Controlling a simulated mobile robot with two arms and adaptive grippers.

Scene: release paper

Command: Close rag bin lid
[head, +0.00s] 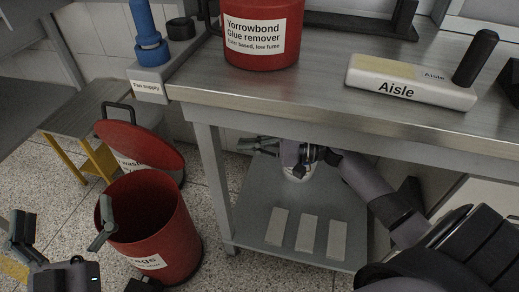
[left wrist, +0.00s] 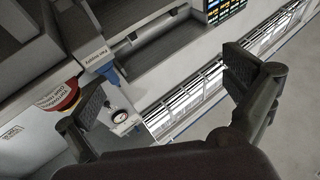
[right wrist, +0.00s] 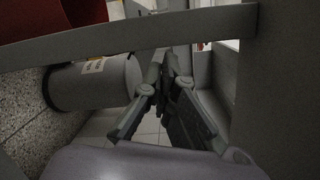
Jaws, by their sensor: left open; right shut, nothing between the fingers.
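The red rag bin (head: 172,235) stands on the floor at lower left in the head view, its mouth open and its label partly cut off. Its red lid (head: 150,138) is raised, leaning back behind the mouth, with a black handle (head: 118,108) at its far side. My left gripper (head: 63,225) is open and empty at the bin's left; one finger overlaps the mouth in the picture, and contact cannot be told. It shows empty in the left wrist view (left wrist: 168,85). My right gripper (head: 262,145) is shut and empty under the bench, right of the lid; it also shows in the right wrist view (right wrist: 168,70).
The steel bench (head: 320,100) carries a red glue remover bucket (head: 262,45) and an Aisle block (head: 410,85). Its lower shelf (head: 262,205) holds flat pale pieces. A yellow-legged stand (head: 85,120) is left of the lid. A grey cylinder (right wrist: 95,82) shows in the right wrist view.

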